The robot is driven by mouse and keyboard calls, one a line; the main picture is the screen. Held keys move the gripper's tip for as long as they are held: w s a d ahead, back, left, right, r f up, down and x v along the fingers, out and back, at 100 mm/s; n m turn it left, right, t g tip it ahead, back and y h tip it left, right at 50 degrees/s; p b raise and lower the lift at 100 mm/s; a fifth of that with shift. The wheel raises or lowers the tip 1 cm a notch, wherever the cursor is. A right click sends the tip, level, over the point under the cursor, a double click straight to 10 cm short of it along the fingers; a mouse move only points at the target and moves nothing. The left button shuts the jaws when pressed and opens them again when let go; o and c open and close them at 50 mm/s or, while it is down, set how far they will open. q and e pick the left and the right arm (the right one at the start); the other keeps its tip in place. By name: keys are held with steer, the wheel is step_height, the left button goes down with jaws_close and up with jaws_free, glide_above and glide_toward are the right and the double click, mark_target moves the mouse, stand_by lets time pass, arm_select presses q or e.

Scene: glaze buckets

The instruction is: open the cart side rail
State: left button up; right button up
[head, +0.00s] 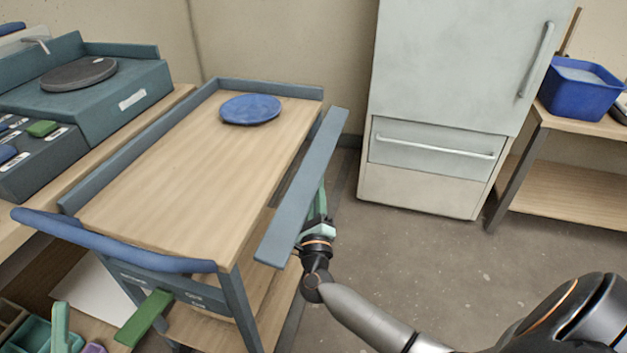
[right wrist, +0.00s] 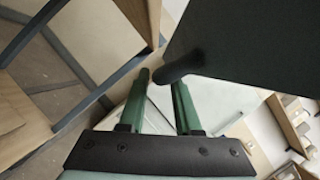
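The cart (head: 190,165) has a wooden top with blue-grey rails. Its right side rail (head: 305,190) stands out from the top's right edge, with a gap along part of its length. It looks tilted outward. My right gripper (head: 320,207) is at the outer side of this rail, partly hidden behind it. My left gripper is out of view.
A blue plate (head: 250,109) lies on the cart top's far end. A blue handle (head: 110,242) and green lever (head: 145,318) are at the near end. A workbench stands left, a fridge (head: 440,150) behind right. Floor right of the cart is clear.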

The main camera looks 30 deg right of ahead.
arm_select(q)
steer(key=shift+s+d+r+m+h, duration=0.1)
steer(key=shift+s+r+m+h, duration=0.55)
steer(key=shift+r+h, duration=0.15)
arm_select(e)
steer(key=shift+x, duration=1.55)
jaws_close()
